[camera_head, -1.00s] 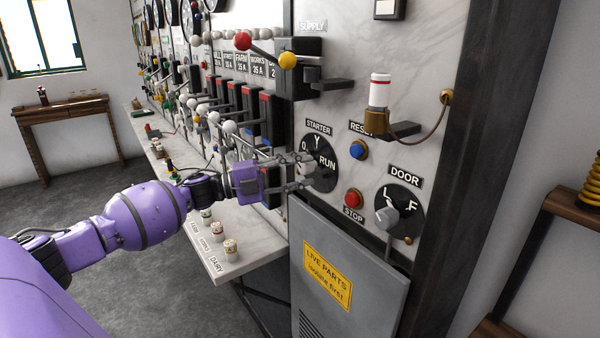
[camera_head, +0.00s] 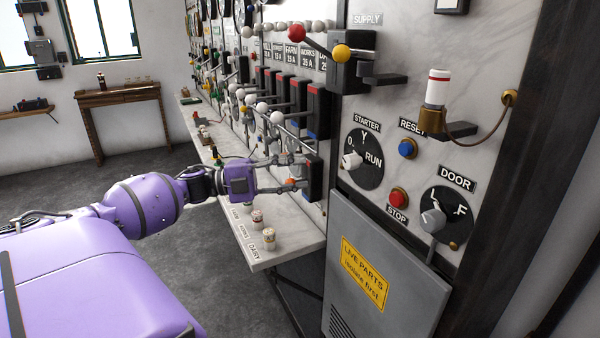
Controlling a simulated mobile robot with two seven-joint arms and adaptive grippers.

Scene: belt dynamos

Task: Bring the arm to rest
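My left arm, purple, comes in from the left. Its gripper (camera_head: 303,175) is in front of the lower part of the switchboard, left of the starter dial (camera_head: 369,172). The two grey fingers are apart, with a gap between them, and I see nothing held. The fingertips overlap a black switch box (camera_head: 315,178) in the picture; I cannot tell whether they touch it. The starter dial's pale knob (camera_head: 350,160) is in plain sight, clear of the fingers. My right gripper is not in view.
A marble shelf (camera_head: 285,250) with small labelled pots juts out below the gripper. A supply switch (camera_head: 350,65) with red and yellow balls projects above. A grey door (camera_head: 375,270) with a yellow warning sign is at lower right. Open floor lies left.

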